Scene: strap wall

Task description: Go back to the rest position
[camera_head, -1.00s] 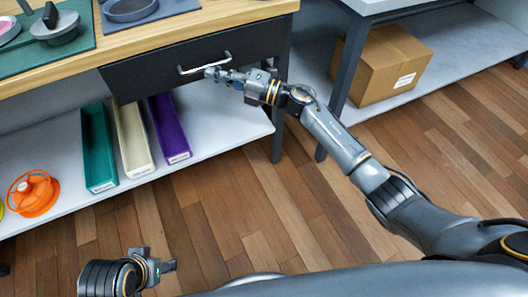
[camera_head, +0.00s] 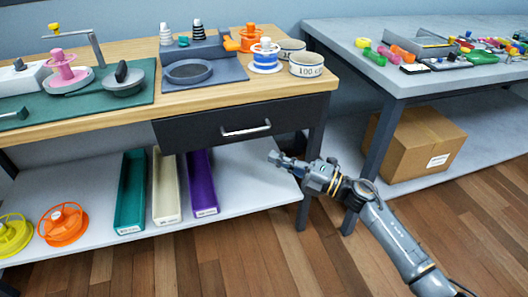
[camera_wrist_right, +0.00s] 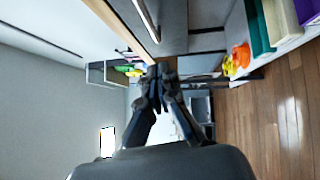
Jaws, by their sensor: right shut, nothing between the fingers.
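My right gripper (camera_head: 274,157) is in front of the workbench, below and to the right of the drawer handle (camera_head: 246,131), and apart from it. Its fingers are together with nothing between them; they also show closed in the right wrist view (camera_wrist_right: 157,88). The black drawer (camera_head: 200,133) under the wooden top looks shut. My left gripper is out of the head view.
The wooden workbench (camera_head: 225,101) carries spools, a grey fixture and cups. Its lower shelf (camera_head: 255,187) holds green, cream and purple bins. A grey table (camera_head: 365,60) stands at the right, with a cardboard box (camera_head: 415,145) beneath. The wood floor (camera_head: 210,262) in front is clear.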

